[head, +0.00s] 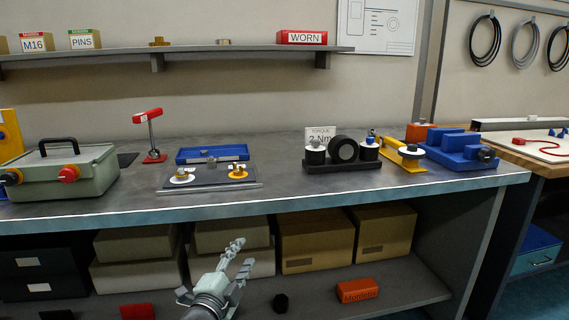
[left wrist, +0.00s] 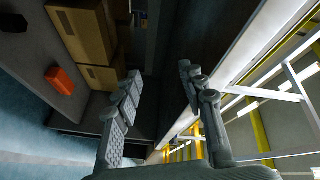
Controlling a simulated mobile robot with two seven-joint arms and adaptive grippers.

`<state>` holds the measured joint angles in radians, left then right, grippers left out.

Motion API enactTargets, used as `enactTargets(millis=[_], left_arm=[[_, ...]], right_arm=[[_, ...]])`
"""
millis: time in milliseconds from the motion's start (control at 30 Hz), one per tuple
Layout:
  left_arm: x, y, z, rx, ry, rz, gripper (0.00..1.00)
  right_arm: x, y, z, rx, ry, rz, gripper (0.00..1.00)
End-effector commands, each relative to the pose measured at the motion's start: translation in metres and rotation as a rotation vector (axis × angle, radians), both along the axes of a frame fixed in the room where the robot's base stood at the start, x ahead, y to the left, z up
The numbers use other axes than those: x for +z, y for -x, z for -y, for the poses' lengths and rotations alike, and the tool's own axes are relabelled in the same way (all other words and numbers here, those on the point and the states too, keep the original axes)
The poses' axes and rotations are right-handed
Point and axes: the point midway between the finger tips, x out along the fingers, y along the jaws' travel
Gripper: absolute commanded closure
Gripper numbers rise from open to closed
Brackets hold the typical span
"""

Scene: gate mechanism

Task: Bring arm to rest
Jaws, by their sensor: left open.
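My left gripper (head: 238,262) shows at the bottom middle of the head view, in front of the workbench (head: 330,198) and below the level of its top. Its two fingers are spread with nothing between them. In the left wrist view the open fingers (left wrist: 160,95) frame an empty gap, with the bench's underside area beyond. On the bench top stands a gate mechanism plate (head: 210,177) with a white disc (head: 182,178) and a yellow disc (head: 238,172). My left gripper is apart from all of these. My right gripper is not in view.
A green case (head: 62,172) and a red lever on a stand (head: 151,135) are at the left of the bench. A black fixture (head: 342,165) and a blue vise (head: 448,150) are at the right. Cardboard boxes (head: 318,240) and an orange block (head: 357,290) sit on the lower shelf.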

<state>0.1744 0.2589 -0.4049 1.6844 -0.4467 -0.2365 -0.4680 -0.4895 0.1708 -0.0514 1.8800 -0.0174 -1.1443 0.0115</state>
Motion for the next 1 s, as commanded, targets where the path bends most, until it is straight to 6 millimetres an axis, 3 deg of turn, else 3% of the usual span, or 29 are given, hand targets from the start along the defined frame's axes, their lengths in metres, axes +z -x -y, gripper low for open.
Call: enactTargets(millis=[33,200,367,500,633,767,1000], left_arm=[[-0.035,0.014,-0.019,0.065,0.068,-0.11,0.59],[-0.138,0.072,-0.076,0.287,0.276,-0.441,0.59],[-0.221,0.153,-0.117,0.504,0.44,-0.725,0.59],[-0.277,0.237,-0.143,0.699,0.558,-0.951,0.59],[-0.308,0.306,-0.158,0.851,0.634,-1.108,0.59],[-0.322,0.35,-0.165,0.95,0.674,-1.203,0.59],[-0.322,0.352,-0.165,0.955,0.676,-1.207,0.59]], right_arm=[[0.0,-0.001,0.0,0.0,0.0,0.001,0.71],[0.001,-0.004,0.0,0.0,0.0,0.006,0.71],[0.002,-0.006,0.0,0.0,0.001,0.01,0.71],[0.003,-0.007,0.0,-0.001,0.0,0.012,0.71],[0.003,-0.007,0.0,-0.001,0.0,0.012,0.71],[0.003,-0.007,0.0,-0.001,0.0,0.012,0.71],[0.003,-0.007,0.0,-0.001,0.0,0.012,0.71]])
